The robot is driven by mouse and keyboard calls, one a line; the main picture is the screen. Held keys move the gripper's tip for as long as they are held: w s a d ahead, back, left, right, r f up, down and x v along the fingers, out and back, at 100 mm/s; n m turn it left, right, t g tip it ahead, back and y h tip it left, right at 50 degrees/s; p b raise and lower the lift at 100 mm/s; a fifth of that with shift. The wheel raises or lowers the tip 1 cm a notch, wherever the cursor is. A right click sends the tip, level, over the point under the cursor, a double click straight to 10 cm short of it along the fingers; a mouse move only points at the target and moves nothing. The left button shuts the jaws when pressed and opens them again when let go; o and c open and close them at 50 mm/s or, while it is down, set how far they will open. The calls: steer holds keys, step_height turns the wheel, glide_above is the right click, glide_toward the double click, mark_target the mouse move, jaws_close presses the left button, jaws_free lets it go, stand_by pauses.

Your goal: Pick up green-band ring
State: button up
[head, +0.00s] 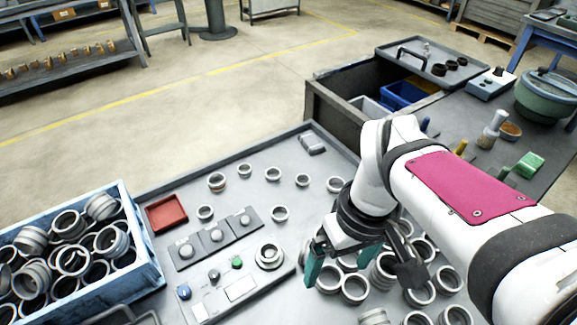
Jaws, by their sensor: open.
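My gripper (343,268) points down over the right part of the grey worktable, with its green-padded fingers apart. It is above or among a cluster of loose grey metal rings (354,288), and I see nothing held between the fingers. The gripper and arm hide part of this cluster. More single rings lie spread on the table, such as one ring (216,181) at the back left and another ring (279,213) nearer the middle. I cannot make out a green band on any ring at this size.
A blue crate (146,243) full of rings stands at the left. A red tray (167,214) and a control panel (240,289) with a ring-shaped fixture (269,256) are beside it. A side bench (450,110) with tools stands at the right. The table's back middle has free room.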

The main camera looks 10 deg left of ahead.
steer(key=w+a+n, duration=0.5)
steer(key=w+n, duration=0.1)
steer(key=n, duration=0.1)
steer(key=n+h, duration=0.1)
steer(key=n, duration=0.9)
glide_above(269, 253)
step_height(269, 253, down, 4)
step_height(269, 253, down, 16)
steer(key=shift+r, duration=0.2)
jaws_close()
steer(key=shift+r, duration=0.15)
